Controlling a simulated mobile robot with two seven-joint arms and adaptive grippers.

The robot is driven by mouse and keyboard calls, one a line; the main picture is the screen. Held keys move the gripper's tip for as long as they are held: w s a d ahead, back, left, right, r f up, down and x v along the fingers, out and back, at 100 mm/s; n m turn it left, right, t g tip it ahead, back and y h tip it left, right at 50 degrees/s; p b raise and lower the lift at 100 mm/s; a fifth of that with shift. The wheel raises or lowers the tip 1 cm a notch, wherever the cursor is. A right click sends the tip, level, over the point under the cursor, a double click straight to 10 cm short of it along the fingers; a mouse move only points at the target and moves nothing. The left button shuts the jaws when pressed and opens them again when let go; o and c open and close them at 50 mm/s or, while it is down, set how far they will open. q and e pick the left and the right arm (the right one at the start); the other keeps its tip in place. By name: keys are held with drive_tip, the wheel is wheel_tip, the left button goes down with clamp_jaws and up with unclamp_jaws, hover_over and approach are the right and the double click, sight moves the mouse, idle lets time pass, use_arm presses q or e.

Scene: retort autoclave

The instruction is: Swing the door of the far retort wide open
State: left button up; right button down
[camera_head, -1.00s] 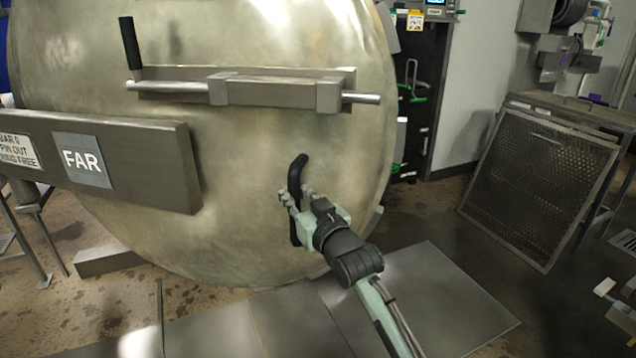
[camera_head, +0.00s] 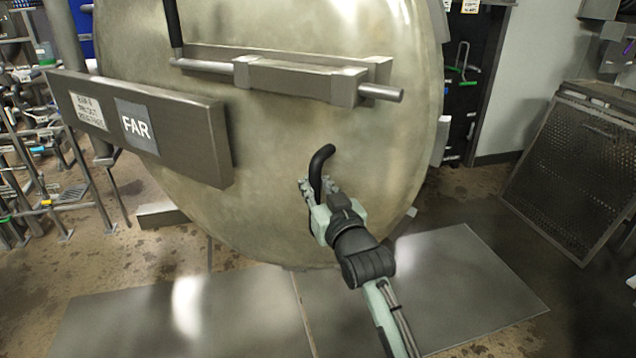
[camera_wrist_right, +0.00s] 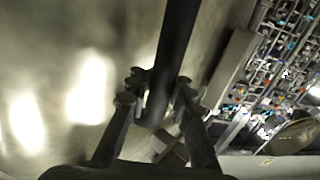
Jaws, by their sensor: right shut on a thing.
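The far retort's door (camera_head: 290,135) is a large round metal disc that fills the middle of the head view. A bar with a "FAR" label (camera_head: 137,127) crosses its left side. A bolt rod in a housing (camera_head: 300,82) with a black lever (camera_head: 174,28) sits above. The black curved door handle (camera_head: 318,168) stands low on the door. My right gripper (camera_head: 320,188) is shut on this handle. In the right wrist view the handle (camera_wrist_right: 176,50) runs between the fingers (camera_wrist_right: 158,95). My left gripper is not in view.
Flat metal plates (camera_head: 440,280) lie on the floor below the door. A perforated metal panel (camera_head: 572,175) leans at the right. Racks with pipes and fittings (camera_head: 30,150) stand at the left. Open floor lies between door and panel.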

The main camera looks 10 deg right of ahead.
drive_tip(key=shift+d+f, duration=0.35)
drive_tip(key=shift+d, duration=0.1)
drive_tip(key=c, duration=1.5)
unclamp_jaws()
drive_tip(key=shift+s+d+r, duration=0.1)
drive_tip(key=shift+d, duration=0.05)
drive_tip(key=shift+o, duration=0.8)
drive_tip(key=shift+r, duration=0.1)
drive_tip(key=shift+a, duration=0.2)
drive_tip(key=v, duration=1.2)
drive_tip(key=shift+d, duration=0.1)
